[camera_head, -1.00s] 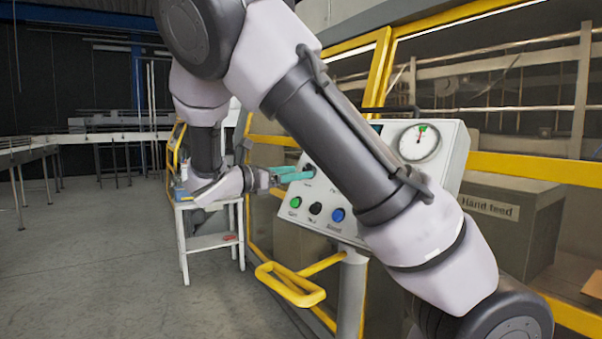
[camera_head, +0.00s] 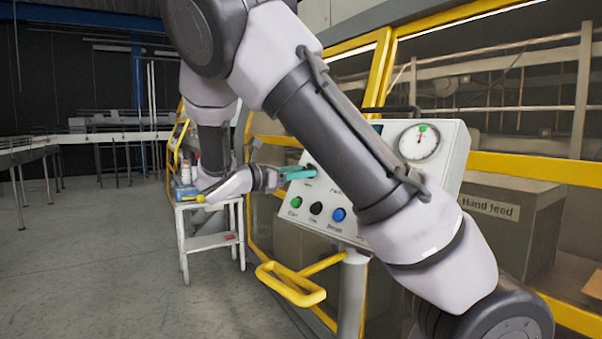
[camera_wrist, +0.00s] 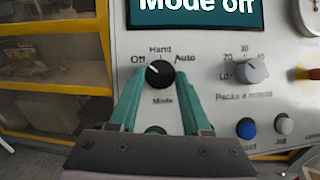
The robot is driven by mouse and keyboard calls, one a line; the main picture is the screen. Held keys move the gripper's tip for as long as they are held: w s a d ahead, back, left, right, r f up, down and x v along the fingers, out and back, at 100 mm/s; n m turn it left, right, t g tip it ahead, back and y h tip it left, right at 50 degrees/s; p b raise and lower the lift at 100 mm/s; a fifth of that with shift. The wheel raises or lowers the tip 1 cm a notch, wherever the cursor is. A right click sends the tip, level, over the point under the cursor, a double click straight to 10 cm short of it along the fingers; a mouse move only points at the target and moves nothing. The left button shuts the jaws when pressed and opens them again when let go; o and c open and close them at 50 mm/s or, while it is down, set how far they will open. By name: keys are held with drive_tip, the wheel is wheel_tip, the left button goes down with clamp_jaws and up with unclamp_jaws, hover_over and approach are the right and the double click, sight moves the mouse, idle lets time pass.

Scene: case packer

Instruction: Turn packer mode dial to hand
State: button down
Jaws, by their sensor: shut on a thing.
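The mode dial (camera_wrist: 160,74) is a round black knob on the pale control panel (camera_wrist: 212,100), labelled "Mode" below. Off, Hand and Auto are marked around its top. Its white pointer mark points up and left, towards Off. The display (camera_wrist: 194,14) above reads "Mode off". My gripper (camera_wrist: 160,80) has teal fingers, one on each side of the dial, and is shut on it. In the head view my gripper (camera_head: 302,173) reaches the panel from the left, and the dial is mostly hidden there.
A speed knob (camera_wrist: 252,70) sits right of the dial. Green (camera_head: 296,202), black (camera_head: 316,208) and blue (camera_head: 338,214) buttons lie below on the panel. A yellow handle (camera_head: 290,284) juts out beneath. A small white table (camera_head: 212,241) stands at the left; open floor lies beyond it.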

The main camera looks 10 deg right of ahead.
drive_tip(key=shift+m, duration=0.3)
drive_tip(key=m+g, duration=0.1)
drive_tip(key=m, duration=0.1)
drive_tip(key=m+g, duration=0.1)
drive_tip(key=m, duration=0.1)
drive_tip(key=m+g, duration=0.1)
drive_tip(key=shift+w+a+r+m+g, duration=0.1)
drive_tip(key=shift+w+m+g, duration=0.15)
drive_tip(key=shift+m+g, duration=0.15)
drive_tip(key=m+g, duration=0.1)
drive_tip(key=m, duration=0.1)
drive_tip(key=m+g, duration=0.1)
drive_tip(key=m, duration=0.2)
drive_tip(key=shift+w+r+m+g+y, duration=0.15)
drive_tip(key=shift+m+g+y, duration=0.15)
drive_tip(key=shift+y, duration=0.1)
drive_tip(key=shift+c, duration=1.8)
unclamp_jaws()
drive_tip(key=shift+a, duration=0.1)
